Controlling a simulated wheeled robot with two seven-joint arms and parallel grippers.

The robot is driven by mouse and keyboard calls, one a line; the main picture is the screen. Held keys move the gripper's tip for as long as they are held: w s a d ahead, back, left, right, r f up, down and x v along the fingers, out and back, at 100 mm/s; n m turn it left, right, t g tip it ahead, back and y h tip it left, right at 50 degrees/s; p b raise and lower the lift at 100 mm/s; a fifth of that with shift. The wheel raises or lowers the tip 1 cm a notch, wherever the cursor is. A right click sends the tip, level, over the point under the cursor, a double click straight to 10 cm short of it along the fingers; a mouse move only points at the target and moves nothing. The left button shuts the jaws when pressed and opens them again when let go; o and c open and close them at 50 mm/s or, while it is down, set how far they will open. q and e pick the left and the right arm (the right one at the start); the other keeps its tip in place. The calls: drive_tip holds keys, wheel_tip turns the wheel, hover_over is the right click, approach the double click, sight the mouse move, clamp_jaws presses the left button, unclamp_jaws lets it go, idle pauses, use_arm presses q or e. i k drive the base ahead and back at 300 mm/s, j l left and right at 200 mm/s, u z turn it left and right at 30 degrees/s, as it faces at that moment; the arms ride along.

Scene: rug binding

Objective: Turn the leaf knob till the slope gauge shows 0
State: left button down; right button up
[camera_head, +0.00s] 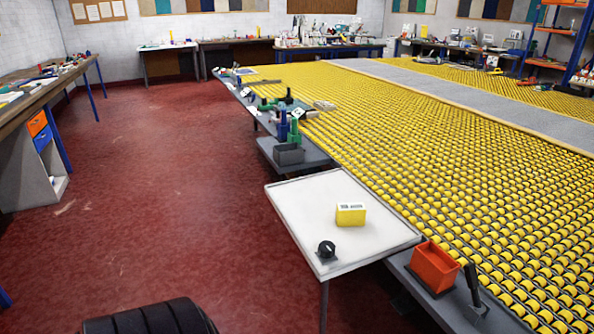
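The white leaf (332,192) sticks out as a flat, pale panel from the left edge of the large yellow roller table. A black round knob (327,250) sits at its front left corner, on a dark base. A yellow block (351,215), which looks like the slope gauge, stands on the leaf behind and right of the knob. It has a white display strip with dark marks on top; the reading is too small to tell. Neither of my grippers is in view, and nothing touches the knob.
A red-orange bin (433,267) and a black lever (472,285) stand on the grey ledge right of the leaf. Green and blue tools (283,125) and a grey box (289,154) are on the ledge behind it. The red floor (170,200) left of the leaf is clear.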

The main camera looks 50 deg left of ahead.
sight(325, 249)
drive_tip(key=u, duration=1.5)
